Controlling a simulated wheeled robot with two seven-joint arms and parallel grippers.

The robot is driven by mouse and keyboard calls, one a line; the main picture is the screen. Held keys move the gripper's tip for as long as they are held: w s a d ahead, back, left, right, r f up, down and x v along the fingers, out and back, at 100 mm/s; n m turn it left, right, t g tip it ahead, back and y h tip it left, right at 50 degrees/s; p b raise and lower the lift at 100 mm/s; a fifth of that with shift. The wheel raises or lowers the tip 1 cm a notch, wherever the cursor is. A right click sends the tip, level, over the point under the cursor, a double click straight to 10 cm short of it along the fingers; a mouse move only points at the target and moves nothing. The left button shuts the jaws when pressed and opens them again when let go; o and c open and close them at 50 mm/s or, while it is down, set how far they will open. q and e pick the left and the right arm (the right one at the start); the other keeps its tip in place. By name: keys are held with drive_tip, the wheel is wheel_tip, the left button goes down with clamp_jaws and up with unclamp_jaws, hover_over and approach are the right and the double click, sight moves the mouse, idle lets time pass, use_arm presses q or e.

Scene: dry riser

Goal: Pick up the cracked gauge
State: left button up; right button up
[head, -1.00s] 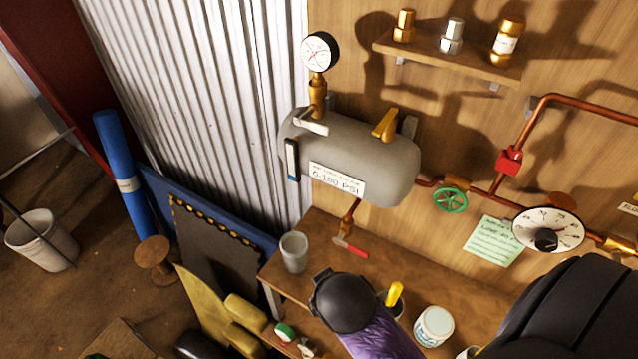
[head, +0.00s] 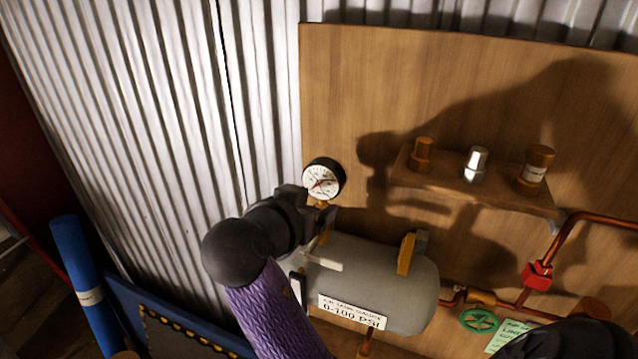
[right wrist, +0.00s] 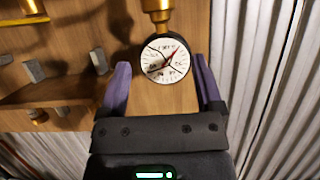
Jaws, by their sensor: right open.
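The cracked gauge (head: 323,180) is a round white dial with a black rim, dark crack lines and a red needle. It stands on a brass fitting on top of the grey tank (head: 385,275). In the right wrist view the gauge (right wrist: 166,59) appears inverted, with its brass stem above it. My right gripper (head: 318,208) is at the gauge's lower left in the head view, partly covering the stem area. In the right wrist view its purple fingers are apart, one on each side of the dial, with gaps showing. My left gripper is not in view.
A wooden shelf (head: 470,187) with brass and silver fittings is right of the gauge. A white lever (head: 322,260) and a brass lever (head: 406,254) stick up from the tank. Copper pipe (head: 570,230) runs at right. Corrugated metal (head: 130,130) lies left of the gauge.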

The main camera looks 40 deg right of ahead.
sight(321, 200)
drive_tip(key=x, duration=0.2)
drive_tip(key=p+x, duration=0.1)
drive_tip(key=x, duration=0.3)
drive_tip(key=shift+w+a+f+p, duration=0.1)
drive_tip(key=shift+f+p, duration=0.2)
drive_tip(key=shift+f, duration=0.05)
drive_tip(key=shift+d+f, duration=0.1)
drive_tip(key=shift+d, duration=0.1)
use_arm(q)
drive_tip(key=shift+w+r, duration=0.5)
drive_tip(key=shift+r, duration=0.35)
use_arm(e)
drive_tip(key=shift+w+a, duration=0.1)
drive_tip(key=shift+c, duration=1.3)
clamp_jaws()
